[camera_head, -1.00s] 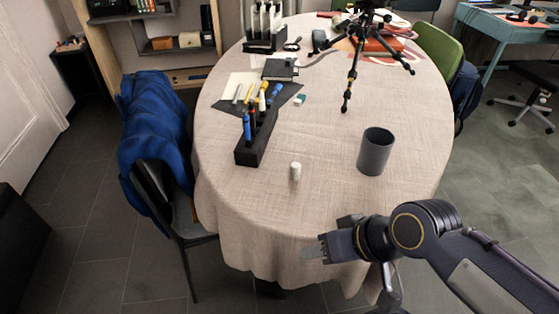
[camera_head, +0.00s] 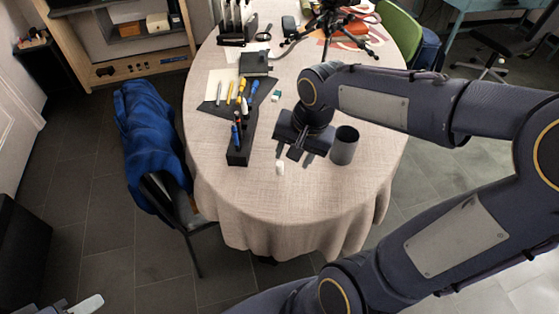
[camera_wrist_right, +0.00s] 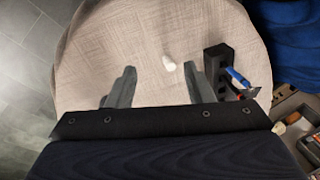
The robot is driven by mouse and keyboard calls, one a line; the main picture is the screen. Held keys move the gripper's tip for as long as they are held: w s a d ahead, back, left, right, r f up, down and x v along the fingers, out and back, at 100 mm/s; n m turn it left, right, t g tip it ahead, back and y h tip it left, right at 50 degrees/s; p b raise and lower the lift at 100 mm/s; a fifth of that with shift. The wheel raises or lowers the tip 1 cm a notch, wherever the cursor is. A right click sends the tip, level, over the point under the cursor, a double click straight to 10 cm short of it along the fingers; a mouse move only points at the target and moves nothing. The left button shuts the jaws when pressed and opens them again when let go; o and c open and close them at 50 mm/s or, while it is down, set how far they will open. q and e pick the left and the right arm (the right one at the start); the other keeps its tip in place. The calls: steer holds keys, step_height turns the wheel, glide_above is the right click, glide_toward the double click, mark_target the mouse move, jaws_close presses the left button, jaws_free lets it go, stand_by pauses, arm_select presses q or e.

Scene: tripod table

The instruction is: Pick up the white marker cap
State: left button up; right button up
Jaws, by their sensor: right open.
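The white marker cap (camera_head: 280,168) stands on the cloth-covered table (camera_head: 262,205), near its front edge. It also shows in the right wrist view (camera_wrist_right: 169,63), beyond the fingertips and nearer the right-hand finger. My right gripper (camera_head: 295,152) is over the table, just behind and to the right of the cap in the head view. In the right wrist view its fingers (camera_wrist_right: 159,70) are spread with nothing between them, apart from the cap. Part of my left gripper (camera_head: 85,304) shows at the bottom left edge, mostly cut off, away from the table.
A black marker holder (camera_head: 238,157) with several markers stands left of the cap. A grey cup (camera_head: 344,147) stands close to the right gripper's right side. A tripod (camera_head: 328,22) stands at the back. The cloth in front of the cap is clear.

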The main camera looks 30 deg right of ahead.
mark_target(280, 163)
steer(key=w+f+m, duration=0.2)
steer(key=w+f, duration=0.1)
steer(key=w+d+f+m+g, duration=0.1)
steer(key=w+f+m, duration=0.1)
steer(key=w, duration=0.1)
steer(key=w+d+f+m+g+h, duration=0.1)
steer(key=w+f+m, duration=0.1)
steer(key=w+f, duration=0.1)
steer(key=shift+w+f+m, duration=0.3)
steer(key=shift+w, duration=0.3)
steer(key=f, duration=0.8)
steer(key=shift+w+d+f, duration=0.1)
steer(key=shift+w+d, duration=0.05)
steer(key=shift+d, duration=0.1)
steer(key=shift+c, duration=0.5)
jaws_close()
